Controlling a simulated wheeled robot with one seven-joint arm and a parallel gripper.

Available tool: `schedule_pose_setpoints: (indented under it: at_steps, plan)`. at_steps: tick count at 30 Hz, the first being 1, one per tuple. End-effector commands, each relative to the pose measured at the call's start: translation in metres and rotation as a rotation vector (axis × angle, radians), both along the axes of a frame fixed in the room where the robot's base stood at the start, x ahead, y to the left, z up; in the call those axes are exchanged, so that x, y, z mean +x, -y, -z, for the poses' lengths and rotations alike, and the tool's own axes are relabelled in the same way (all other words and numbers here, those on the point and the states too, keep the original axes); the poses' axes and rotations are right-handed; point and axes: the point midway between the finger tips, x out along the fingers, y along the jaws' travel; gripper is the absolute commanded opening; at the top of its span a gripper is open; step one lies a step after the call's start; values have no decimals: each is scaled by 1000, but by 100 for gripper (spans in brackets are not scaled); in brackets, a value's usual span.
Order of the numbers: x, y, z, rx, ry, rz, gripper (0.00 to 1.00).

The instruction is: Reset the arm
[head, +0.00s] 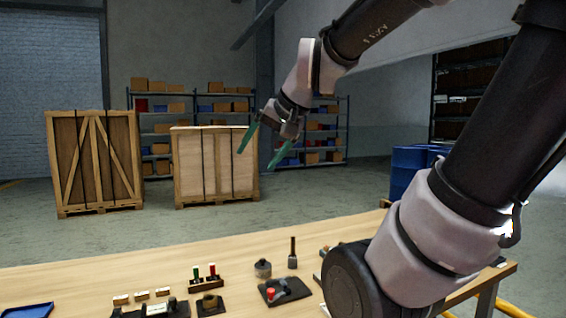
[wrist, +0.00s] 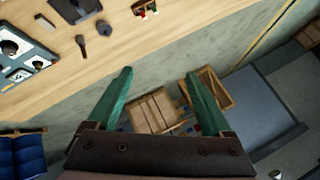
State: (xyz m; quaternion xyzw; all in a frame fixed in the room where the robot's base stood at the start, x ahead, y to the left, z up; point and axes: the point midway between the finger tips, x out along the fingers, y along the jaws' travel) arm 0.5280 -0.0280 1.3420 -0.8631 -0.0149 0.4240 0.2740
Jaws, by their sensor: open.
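My gripper (head: 260,146) is raised in the air well above and beyond the far edge of the wooden table. Its two green fingers are spread apart with nothing between them. In the wrist view my gripper (wrist: 155,105) is also open and empty, with the table (wrist: 175,45) above it in the picture and the floor and crates behind. My arm bends up from the lower right of the head view and hides part of the table's right side.
The table (head: 120,265) holds a red-and-green-topped block (head: 206,280), a dark plate with a red knob (head: 284,291), a round grey part (head: 262,268) and a blue tray (head: 27,311). Two wooden crates (head: 97,160) (head: 214,165), shelves and blue barrels (head: 408,165) stand beyond.

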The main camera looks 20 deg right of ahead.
Motion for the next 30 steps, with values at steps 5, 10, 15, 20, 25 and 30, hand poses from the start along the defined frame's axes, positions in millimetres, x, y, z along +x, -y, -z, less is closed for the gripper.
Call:
schedule_pose_setpoints:
  at_steps: [5, 10, 15, 20, 25, 30]
  plan:
    - [-50, 23, 11, -98, -66, -9, 84]
    - [-61, 30, 15, -124, -89, -5, 84]
    - [-60, 30, 14, -123, -88, -5, 84]
    - [-60, 29, 14, -124, -88, -6, 84]
    - [-59, 29, 14, -123, -87, -6, 84]
    - [-59, 29, 14, -123, -87, -6, 84]
